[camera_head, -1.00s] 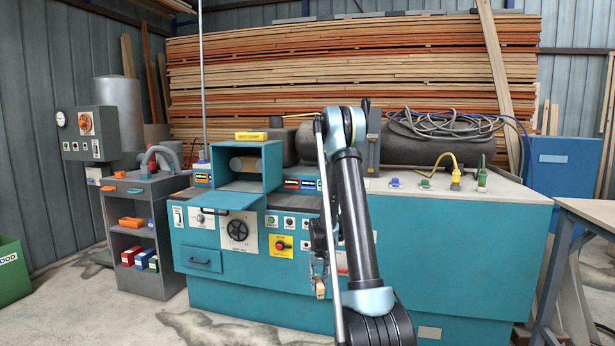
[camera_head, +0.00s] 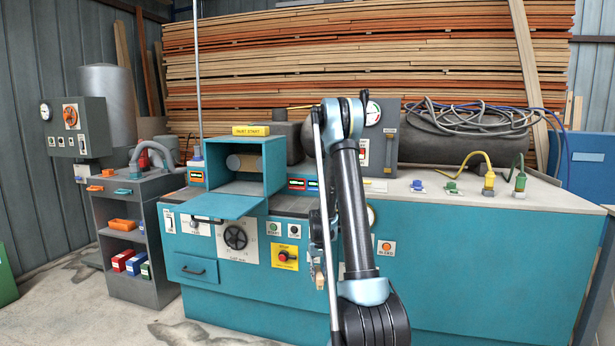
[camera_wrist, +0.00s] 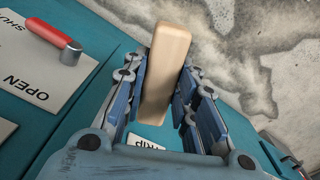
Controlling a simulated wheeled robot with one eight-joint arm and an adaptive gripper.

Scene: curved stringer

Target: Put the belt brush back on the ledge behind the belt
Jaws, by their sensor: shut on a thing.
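The belt brush, a tan wooden block (camera_wrist: 165,75), is held between the fingers of my gripper (camera_wrist: 162,95), which is shut on it. In the head view the brush (camera_head: 319,276) shows small below my gripper (camera_head: 316,255), in front of the teal machine's front panel. The belt housing (camera_head: 238,178) is an open teal box with pale rollers (camera_head: 243,162) inside and a flap lowered in front, left of my gripper. The ledge behind the belt cannot be made out.
A red-handled lever (camera_wrist: 55,38) on an OPEN/SHUT plate is near my gripper in the wrist view. A grey panel with a gauge (camera_head: 378,145), coiled cables (camera_head: 460,118) and colored plugs (camera_head: 488,182) are on the machine top. A grey shelf cart (camera_head: 130,225) stands left.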

